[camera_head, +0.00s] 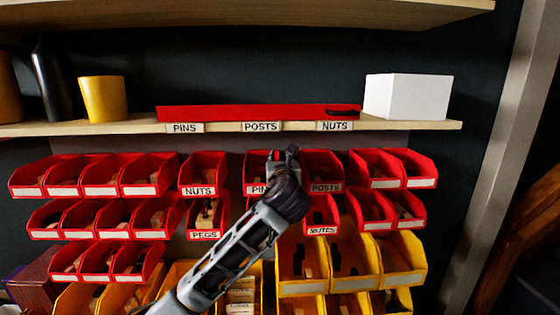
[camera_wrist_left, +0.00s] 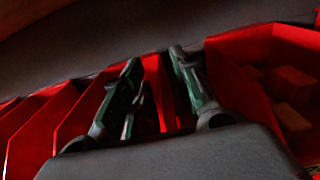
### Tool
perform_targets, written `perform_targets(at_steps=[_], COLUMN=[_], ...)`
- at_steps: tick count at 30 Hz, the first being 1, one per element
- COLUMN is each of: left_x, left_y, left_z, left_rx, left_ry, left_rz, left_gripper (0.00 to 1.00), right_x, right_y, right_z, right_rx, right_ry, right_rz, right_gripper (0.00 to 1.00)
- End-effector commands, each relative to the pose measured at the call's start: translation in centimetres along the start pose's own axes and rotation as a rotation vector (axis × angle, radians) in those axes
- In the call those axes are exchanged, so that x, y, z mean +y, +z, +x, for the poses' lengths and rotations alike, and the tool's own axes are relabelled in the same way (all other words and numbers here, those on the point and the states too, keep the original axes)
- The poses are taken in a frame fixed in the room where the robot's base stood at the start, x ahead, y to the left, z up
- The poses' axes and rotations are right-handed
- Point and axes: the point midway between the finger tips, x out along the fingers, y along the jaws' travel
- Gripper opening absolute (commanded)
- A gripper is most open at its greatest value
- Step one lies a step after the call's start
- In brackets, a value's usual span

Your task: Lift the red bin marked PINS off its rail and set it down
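The red bin marked PINS (camera_head: 250,165) hangs in the upper row of bins, between the NUTS bin and the POSTS bin. My left gripper (camera_head: 284,156) is in front of its right side and hides part of the bin and the end of its label. In the left wrist view the fingers (camera_wrist_left: 157,85) stand apart, with red bin walls showing between and beyond them. I cannot tell whether a finger touches a wall. My right gripper is not in view.
The NUTS bin (camera_head: 203,170) is left and the POSTS bin (camera_head: 324,168) right, both close by. Above, a shelf (camera_head: 100,128) carries a long red strip (camera_head: 250,111) over PINS, POSTS and NUTS labels, a white box (camera_head: 407,97) and a yellow cup (camera_head: 103,100). Yellow bins (camera_head: 402,262) hang below.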

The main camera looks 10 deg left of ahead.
Motion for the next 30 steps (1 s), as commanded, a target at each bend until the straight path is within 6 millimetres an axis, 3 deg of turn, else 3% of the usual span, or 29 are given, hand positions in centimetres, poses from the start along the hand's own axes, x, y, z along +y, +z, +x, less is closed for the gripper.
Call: perform_targets(at_steps=[7,14,30], left_x=[0.00,0.01,0.01], left_y=[-0.02,-0.03,-0.04], left_z=[0.01,0.00,0.00], left_rx=[0.000,0.000,0.000], left_ry=[0.000,0.000,0.000], left_rz=[0.000,0.000,0.000], left_gripper=[0.27,0.00,0.00], right_x=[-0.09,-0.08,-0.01], right_y=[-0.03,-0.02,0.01], right_z=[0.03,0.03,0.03], right_rx=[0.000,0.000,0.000], right_ry=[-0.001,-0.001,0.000], right_rz=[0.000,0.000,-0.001], right_gripper=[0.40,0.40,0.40])
